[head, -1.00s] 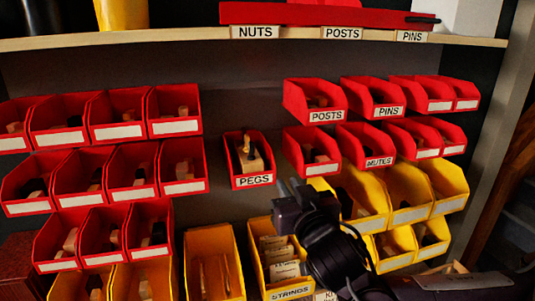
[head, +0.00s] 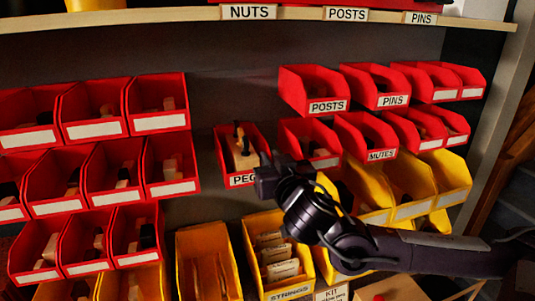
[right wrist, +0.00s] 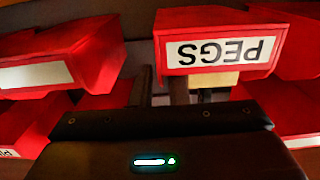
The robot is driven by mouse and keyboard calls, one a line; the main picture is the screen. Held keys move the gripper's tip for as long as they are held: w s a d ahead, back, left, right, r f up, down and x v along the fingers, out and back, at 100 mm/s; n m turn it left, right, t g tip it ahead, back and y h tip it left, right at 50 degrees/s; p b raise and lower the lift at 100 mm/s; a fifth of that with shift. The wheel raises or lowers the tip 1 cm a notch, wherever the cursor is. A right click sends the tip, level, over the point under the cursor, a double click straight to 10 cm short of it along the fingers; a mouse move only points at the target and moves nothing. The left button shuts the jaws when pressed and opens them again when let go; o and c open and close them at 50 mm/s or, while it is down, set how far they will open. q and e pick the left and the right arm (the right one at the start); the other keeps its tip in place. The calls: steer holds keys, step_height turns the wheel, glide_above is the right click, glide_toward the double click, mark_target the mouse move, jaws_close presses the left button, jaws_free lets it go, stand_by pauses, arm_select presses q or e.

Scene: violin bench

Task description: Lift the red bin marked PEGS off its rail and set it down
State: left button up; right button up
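The red PEGS bin (head: 222,150) hangs alone in the middle of the back panel in the head view, with a wooden block and dark-tipped pegs in it. My right gripper (head: 266,174) is at its lower right front corner and covers the end of its label. In the right wrist view the PEGS bin (right wrist: 217,53) appears upside down, label facing me. There the two fingers of my right gripper (right wrist: 160,90) stand apart, near one side edge of the bin front. Whether they touch it I cannot tell. My left gripper is not in view.
Red bins (head: 160,103) stand in rows at left, and more, such as MUTES (head: 368,137), close at right. Yellow bins, including STRINGS (head: 262,228), sit below. A wooden shelf (head: 180,15) runs above. Bare panel shows beside and above the PEGS bin.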

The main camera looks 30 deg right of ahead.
mark_target(268, 148)
steer(key=shift+x, duration=1.5)
jaws_close()
steer(key=shift+r+p, duration=0.95)
steer(key=shift+p, duration=0.2)
steer(key=shift+b+v, duration=0.35)
steer(key=shift+v, duration=1.15)
stand_by(1.0)
